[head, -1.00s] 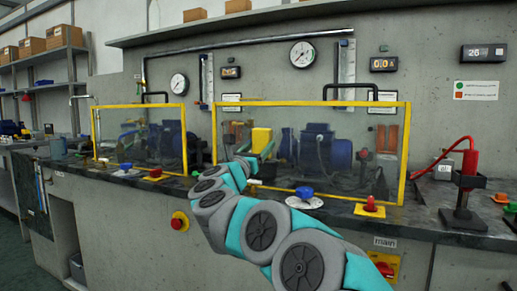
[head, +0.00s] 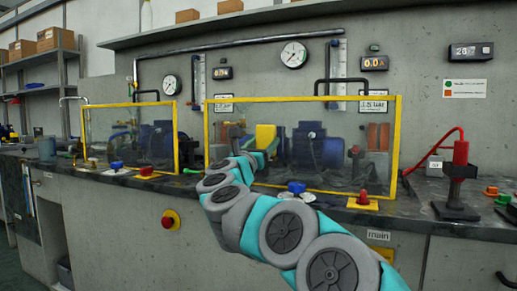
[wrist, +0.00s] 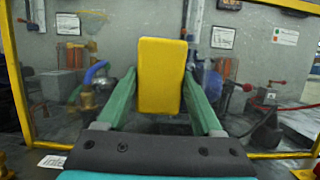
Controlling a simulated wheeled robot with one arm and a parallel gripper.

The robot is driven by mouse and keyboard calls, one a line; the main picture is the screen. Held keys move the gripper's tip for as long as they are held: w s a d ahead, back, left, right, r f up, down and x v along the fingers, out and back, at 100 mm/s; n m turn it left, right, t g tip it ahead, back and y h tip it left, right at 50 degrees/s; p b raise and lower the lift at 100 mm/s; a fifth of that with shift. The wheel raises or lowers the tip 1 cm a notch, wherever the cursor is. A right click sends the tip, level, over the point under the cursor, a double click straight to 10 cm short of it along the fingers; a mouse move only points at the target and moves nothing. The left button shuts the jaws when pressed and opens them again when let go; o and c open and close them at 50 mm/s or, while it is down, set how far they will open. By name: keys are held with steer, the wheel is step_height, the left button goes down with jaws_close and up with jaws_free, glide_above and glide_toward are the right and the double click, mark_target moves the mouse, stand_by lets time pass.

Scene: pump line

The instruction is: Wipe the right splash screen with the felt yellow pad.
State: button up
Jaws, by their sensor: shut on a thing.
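The right splash screen (head: 345,135) is a clear, smudged panel in a yellow frame, standing upright on the bench in the head view. Its frame edge also shows in the wrist view (wrist: 20,85). My gripper (wrist: 160,90) is shut on the yellow pad (wrist: 162,75), which stands upright between the two green fingers. In the head view the pad (head: 265,136) shows in front of the left half of the right screen. I cannot tell whether the pad touches the panel. The fingertips are partly hidden behind the pad.
The left splash screen (head: 130,136) stands beside it in its own yellow frame. A blue knob (head: 297,187) and a red button on a yellow base (head: 363,200) sit along the bench front. A red-handled tool in a black stand (head: 459,180) is at the right.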

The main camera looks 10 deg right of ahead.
mark_target(293, 139)
steer(key=shift+s+d+b, duration=0.5)
steer(key=shift+d+b, duration=0.2)
steer(key=shift+d, duration=0.1)
steer(key=shift+s+d+b, duration=0.5)
steer(key=shift+d+b, duration=0.15)
steer(key=shift+d, duration=0.15)
steer(key=shift+s+d+f+b, duration=0.1)
steer(key=shift+s+d+b, duration=0.3)
steer(key=shift+d+b, duration=0.2)
steer(key=shift+s+d+b, duration=0.5)
steer(key=shift+s+d, duration=0.2)
steer(key=shift+d, duration=0.2)
steer(key=shift+a, duration=0.1)
